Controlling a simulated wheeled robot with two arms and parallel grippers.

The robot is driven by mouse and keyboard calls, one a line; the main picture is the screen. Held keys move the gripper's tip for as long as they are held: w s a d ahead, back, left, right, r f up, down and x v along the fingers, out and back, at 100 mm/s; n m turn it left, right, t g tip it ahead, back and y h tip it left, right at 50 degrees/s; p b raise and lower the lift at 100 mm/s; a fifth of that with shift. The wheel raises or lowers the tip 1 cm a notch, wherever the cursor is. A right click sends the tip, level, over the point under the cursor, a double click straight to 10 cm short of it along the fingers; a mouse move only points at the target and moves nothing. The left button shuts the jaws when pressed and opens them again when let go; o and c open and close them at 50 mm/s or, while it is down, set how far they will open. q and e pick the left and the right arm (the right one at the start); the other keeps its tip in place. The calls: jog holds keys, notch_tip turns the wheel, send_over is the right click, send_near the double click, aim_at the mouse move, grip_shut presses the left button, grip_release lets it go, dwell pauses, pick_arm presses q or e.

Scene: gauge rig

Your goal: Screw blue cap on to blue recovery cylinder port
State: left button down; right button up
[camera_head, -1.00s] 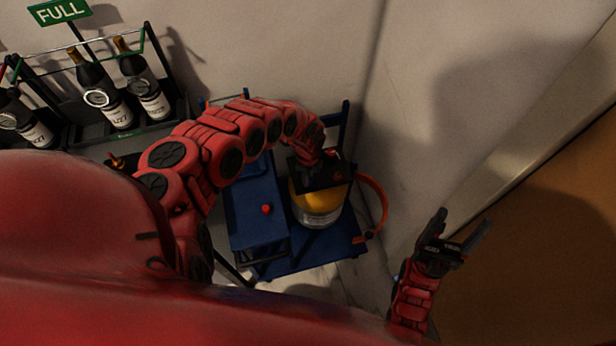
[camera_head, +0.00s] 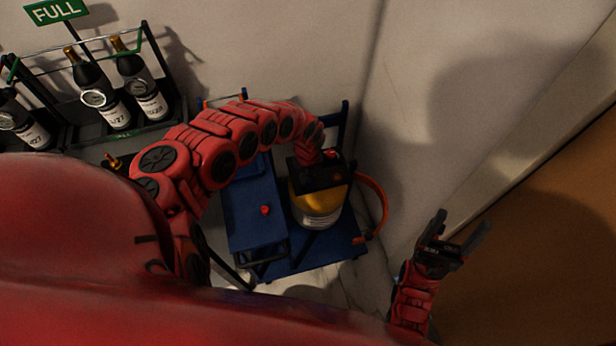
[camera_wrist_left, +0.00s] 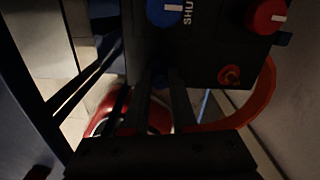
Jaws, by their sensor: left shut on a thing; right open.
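The yellow recovery cylinder (camera_head: 331,211) with a white label stands upright on the blue cart in the head view. My left gripper (camera_wrist_left: 158,95) is at its dark top block and hides part of it. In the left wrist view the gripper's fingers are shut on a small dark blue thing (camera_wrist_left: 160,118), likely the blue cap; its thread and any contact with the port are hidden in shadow. A blue knob (camera_wrist_left: 165,10) beside the letters "SHU" and a red knob (camera_wrist_left: 267,16) are on the dark block. My right gripper (camera_head: 460,238) is open and empty, away at the right.
An orange hose (camera_head: 378,205) loops from the cylinder's right side. A bottle rack (camera_head: 85,132) with a green "FULL" sign (camera_head: 57,11) stands at the left. Walls close in behind and right.

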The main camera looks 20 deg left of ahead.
pick_arm(q)
jog(key=shift+s+a, duration=0.1)
jog(key=shift+s, duration=0.05)
jog(key=shift+m, duration=1.3)
jog(key=c, duration=0.9)
grip_release()
jog(key=shift+a, duration=0.1)
jog(key=o, duration=0.6)
jog(key=shift+r, duration=0.1)
notch_tip(320, 180, up, 17)
jog(key=p, duration=0.8)
jog(key=shift+r, duration=0.15)
